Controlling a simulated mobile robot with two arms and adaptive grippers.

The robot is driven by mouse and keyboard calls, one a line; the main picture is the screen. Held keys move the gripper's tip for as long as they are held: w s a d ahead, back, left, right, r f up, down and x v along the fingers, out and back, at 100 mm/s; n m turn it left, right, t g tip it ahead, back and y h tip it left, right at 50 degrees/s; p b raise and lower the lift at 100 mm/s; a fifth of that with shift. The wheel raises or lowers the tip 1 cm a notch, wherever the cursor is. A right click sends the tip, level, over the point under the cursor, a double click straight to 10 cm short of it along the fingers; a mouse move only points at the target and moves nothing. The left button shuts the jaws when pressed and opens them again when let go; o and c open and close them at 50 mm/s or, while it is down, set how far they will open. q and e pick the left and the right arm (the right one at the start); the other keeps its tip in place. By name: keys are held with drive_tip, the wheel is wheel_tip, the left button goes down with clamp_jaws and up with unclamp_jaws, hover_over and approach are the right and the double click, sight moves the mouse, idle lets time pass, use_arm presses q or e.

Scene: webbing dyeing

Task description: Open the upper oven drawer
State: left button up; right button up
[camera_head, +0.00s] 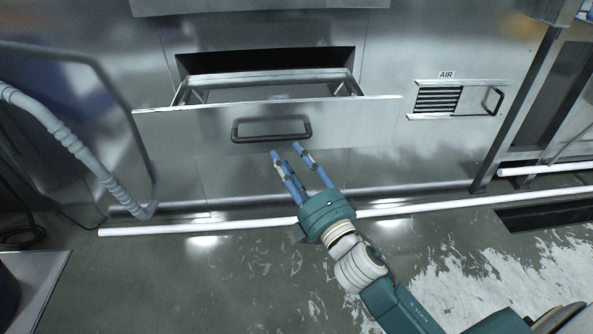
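The oven drawer (190,127) is a wide steel front pulled out of the oven wall, with its frame and the dark opening behind it showing. Its dark bar handle (272,137) is at the middle of the front. My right gripper (285,150) has two blue fingers spread apart with nothing between them. Its fingertips are just below the handle in the picture; whether they touch it I cannot tell. My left gripper is not in view.
A vent panel marked AIR (459,99) with a small handle is to the right. A white pipe (250,224) runs along the floor below the drawer. A grey hose (85,155) hangs at the left. The wet floor in front is mostly free.

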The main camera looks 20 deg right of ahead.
drive_tip(key=v, duration=0.3)
drive_tip(key=shift+s, duration=0.3)
drive_tip(key=shift+f, duration=0.1)
